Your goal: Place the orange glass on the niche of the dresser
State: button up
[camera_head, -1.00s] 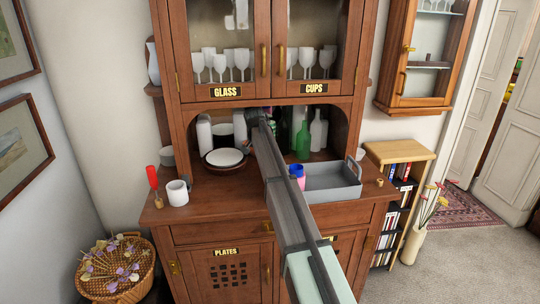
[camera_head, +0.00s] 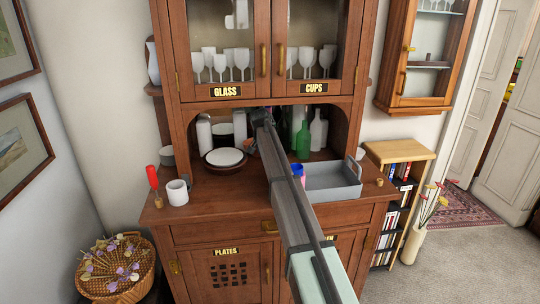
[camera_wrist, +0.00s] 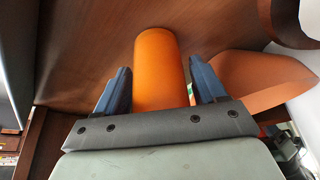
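The orange glass (camera_wrist: 160,70) shows in the wrist view, between the two blue fingers of my gripper (camera_wrist: 161,88). In the head view my arm reaches into the niche (camera_head: 204,118) of the wooden dresser (camera_head: 200,215), between the upper glass doors and the counter. The fingertips and the orange glass are hidden there behind my arm. Whether the glass touches the niche floor cannot be told.
White canisters (camera_head: 204,133) and a plate on a brown dish (camera_head: 226,158) stand left of my arm. A green bottle (camera_head: 303,140), a white bottle (camera_head: 316,131), a grey tray (camera_head: 335,192) and a blue and pink cup (camera_head: 298,172) stand right. The left front counter is partly clear.

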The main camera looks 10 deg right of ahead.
jog(key=shift+o, duration=0.3)
jog(key=shift+r, duration=0.2)
jog(key=shift+s+a+r, duration=0.15)
jog(key=shift+s+r, duration=0.05)
jog(key=shift+r, duration=0.4)
jog(key=s+a, duration=0.2)
jog(key=s, duration=0.1)
jog(key=s+a, duration=0.2)
jog(key=s, duration=0.1)
jog(key=s+a, duration=0.3)
jog(key=shift+s+a+f, duration=0.1)
jog(key=shift+s, duration=0.15)
